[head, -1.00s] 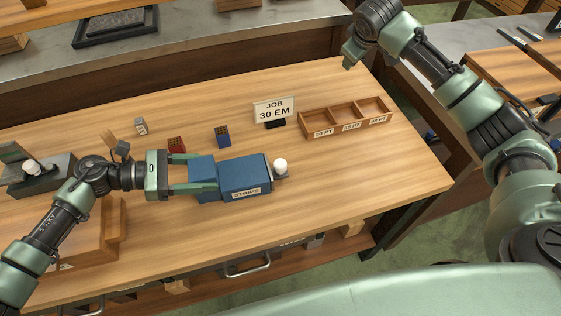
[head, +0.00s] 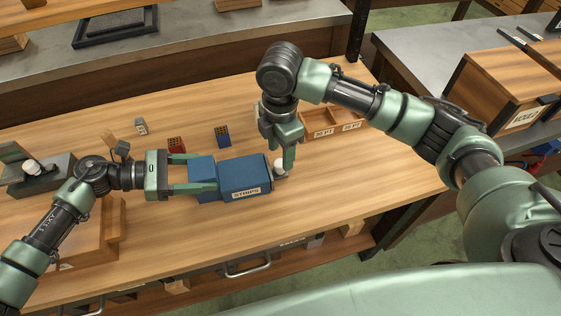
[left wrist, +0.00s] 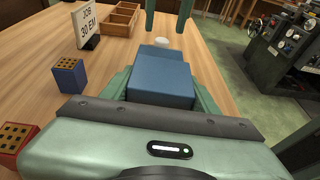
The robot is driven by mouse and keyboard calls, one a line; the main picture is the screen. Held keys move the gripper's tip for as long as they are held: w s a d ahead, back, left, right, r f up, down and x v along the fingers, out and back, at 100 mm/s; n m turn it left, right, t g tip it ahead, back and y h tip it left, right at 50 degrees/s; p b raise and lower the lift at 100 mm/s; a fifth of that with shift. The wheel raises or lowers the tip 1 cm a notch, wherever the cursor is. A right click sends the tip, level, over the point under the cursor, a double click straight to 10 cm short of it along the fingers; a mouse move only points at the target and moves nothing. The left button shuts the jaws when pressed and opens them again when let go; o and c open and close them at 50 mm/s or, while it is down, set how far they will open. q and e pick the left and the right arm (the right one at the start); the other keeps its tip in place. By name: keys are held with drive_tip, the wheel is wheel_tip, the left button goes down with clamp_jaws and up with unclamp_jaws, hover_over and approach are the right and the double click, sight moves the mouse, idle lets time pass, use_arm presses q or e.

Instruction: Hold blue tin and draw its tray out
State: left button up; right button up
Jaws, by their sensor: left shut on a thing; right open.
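The blue tin (head: 238,176), labelled STRIPS, lies on the wooden table, with its narrower part to the left and a white knob (head: 280,164) at its right end. My left gripper (head: 189,174) is shut on the tin's left part, one finger on each side; the tin also shows between its fingers in the left wrist view (left wrist: 162,75). My right gripper (head: 287,150) is open and points down at the tin's right end, close to the knob. It partly covers the knob, and I cannot tell whether they touch. Its fingers also show beyond the tin in the left wrist view (left wrist: 167,22).
A red block (head: 176,145) and a small blue block (head: 223,136) stand behind the tin. A wooden compartment tray (head: 347,125) is at the back right, partly behind my right arm. The table in front of the tin is clear.

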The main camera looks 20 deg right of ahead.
sight(280, 162)
wheel_tip(280, 162, down, 5)
drive_tip(key=shift+f, duration=0.1)
idle(0.3)
